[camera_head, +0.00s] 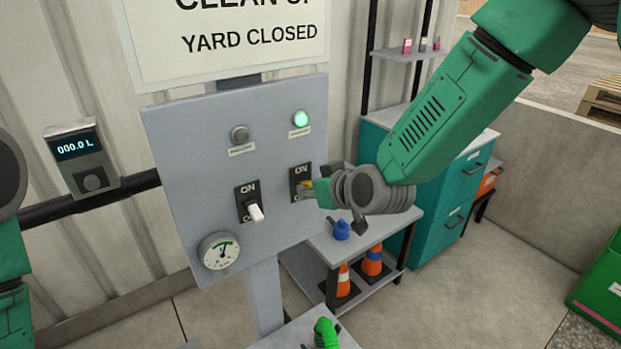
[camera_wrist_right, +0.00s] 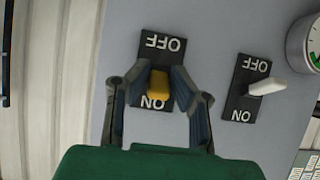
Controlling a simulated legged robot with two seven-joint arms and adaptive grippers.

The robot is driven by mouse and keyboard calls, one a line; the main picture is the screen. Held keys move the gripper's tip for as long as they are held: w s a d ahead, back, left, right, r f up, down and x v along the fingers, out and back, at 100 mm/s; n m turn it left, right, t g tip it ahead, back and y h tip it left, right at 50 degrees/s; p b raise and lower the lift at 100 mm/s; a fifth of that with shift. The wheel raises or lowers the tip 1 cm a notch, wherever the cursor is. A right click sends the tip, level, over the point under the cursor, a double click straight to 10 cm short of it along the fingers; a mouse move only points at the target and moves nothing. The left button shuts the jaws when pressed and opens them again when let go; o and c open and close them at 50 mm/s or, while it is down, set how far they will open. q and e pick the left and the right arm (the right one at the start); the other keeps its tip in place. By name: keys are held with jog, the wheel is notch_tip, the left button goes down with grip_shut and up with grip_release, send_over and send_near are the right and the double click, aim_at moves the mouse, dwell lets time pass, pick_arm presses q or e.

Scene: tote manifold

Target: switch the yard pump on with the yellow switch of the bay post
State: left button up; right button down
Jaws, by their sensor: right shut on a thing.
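The grey bay post panel (camera_head: 185,150) carries two switches with ON above and OFF below. The yellow switch (camera_wrist_right: 158,86) is the right one in the head view, mostly hidden there by my right gripper (camera_head: 312,188). In the right wrist view, which is upside down, the right gripper's fingers (camera_wrist_right: 158,95) are shut on the yellow lever from both sides. The lever leans over toward the ON lettering. The lamp (camera_head: 300,119) above that switch glows green. My left gripper is out of view; only part of the left arm shows at the left edge.
A white switch (camera_head: 256,212) sits beside the yellow one, its lever down; the lamp (camera_head: 240,134) above it is dark. A gauge (camera_head: 220,251) is below. A flow display (camera_head: 78,152) reads 000.0 L. A shelf cart (camera_head: 375,235) with cones stands behind my right gripper.

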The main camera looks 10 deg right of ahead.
jog(key=shift+w+r, duration=0.1)
dwell(0.3)
jog(key=c, duration=1.6)
grip_release()
jog(key=shift+c, duration=0.2)
jog(key=shift+o, duration=1)
jog(key=shift+w, duration=0.1)
jog(key=v, duration=1.1)
jog(key=shift+s+d, duration=0.2)
jog(key=shift+d, duration=0.05)
